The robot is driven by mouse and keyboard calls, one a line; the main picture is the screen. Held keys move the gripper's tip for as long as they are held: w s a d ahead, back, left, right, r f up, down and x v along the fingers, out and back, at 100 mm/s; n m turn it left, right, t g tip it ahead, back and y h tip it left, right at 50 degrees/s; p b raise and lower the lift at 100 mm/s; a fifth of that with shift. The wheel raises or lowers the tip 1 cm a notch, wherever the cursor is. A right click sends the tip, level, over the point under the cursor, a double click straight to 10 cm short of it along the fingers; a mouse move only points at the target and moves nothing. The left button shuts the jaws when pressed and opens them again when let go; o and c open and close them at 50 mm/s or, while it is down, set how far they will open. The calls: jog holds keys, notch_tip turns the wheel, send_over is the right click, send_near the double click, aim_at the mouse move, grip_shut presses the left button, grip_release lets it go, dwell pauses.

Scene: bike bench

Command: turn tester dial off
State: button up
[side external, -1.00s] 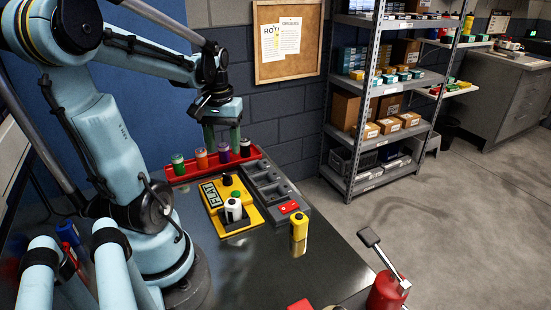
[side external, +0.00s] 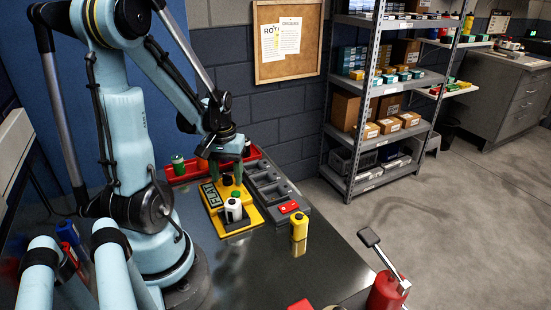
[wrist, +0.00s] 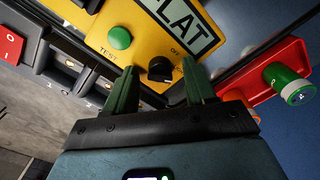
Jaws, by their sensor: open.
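The yellow tester (side external: 246,221) lies on the dark bench, with a display reading FLAT (side external: 209,194). I cannot tell for certain where the dial's pointer is set. My gripper (wrist: 158,74) is open, its two green fingers on either side of the dial, and I see no contact. In the side view my gripper (side external: 225,172) is low over the far end of the tester. A white-and-black battery (side external: 233,210) stands in the tester's near end.
A grey compartment tray (side external: 268,183) with a red switch (side external: 288,207) sits right of the tester. A red rack (side external: 186,176) with a green-topped battery (side external: 178,164) is behind. A yellow battery (side external: 299,226) stands on the right.

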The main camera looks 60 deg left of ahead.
jog(key=shift+c, duration=0.3)
grip_shut()
jog(key=n, duration=0.5)
jog(key=shift+n, duration=0.4)
jog(key=n, duration=0.6)
jog(key=shift+n, duration=0.3)
dwell(0.3)
